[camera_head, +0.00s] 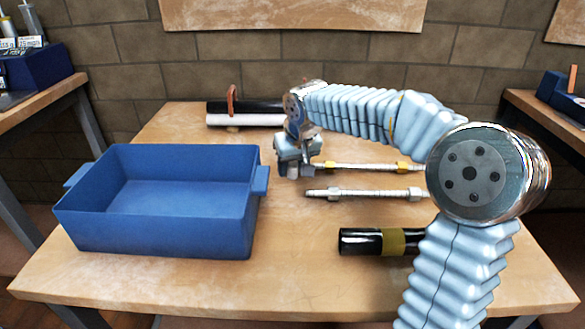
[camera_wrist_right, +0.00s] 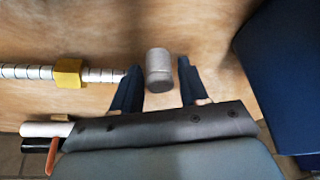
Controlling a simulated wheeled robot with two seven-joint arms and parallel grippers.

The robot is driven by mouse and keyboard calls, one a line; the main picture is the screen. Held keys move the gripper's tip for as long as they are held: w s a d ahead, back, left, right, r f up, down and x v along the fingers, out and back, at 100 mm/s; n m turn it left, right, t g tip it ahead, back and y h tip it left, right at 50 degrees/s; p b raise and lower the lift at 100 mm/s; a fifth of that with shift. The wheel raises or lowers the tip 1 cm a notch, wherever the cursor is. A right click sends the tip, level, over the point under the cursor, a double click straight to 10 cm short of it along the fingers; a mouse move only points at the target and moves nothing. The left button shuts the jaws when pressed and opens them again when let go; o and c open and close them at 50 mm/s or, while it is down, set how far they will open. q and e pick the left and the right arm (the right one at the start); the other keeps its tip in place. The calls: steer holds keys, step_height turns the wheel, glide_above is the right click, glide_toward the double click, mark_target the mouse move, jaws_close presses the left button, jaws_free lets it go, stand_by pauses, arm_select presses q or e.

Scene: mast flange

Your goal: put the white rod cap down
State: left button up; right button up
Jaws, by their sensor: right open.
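The white rod cap (camera_wrist_right: 158,68) shows in the right wrist view as a short, light grey-white cylinder between my right fingers. My right gripper (camera_wrist_right: 158,84) is open, with a finger on each side of the cap. A gap shows on the right side of the cap; the left finger is very close, and contact there is unclear. In the head view my right gripper (camera_head: 294,169) points down low over the table, just right of the blue bin. The cap (camera_head: 294,172) is partly hidden between the fingers there. My left gripper is not in view.
The blue bin (camera_head: 247,218) stands open and empty on the left of the table. A rod with yellow bands (camera_head: 355,167), a plain rod (camera_head: 360,193) and a black cylinder (camera_head: 361,241) lie to the right. Black and white tubes (camera_head: 262,107) lie at the back.

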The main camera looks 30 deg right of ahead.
mark_target(293, 163)
steer(key=shift+c, duration=0.2)
jaws_close()
steer(key=shift+r, duration=0.1)
steer(key=shift+r, duration=0.5)
step_height(293, 163, up, 2)
steer(key=shift+s+r, duration=0.1)
steer(key=shift+r, duration=0.15)
steer(key=s+a+r, duration=0.2)
steer(key=s+r, duration=0.2)
steer(key=s, duration=0.2)
steer(key=s+a+r, duration=0.2)
steer(key=s+r, duration=0.3)
steer(key=s, duration=0.2)
steer(key=shift+a+r+b, duration=0.2)
steer(key=shift+a+b, duration=0.1)
steer(key=shift+b, duration=0.15)
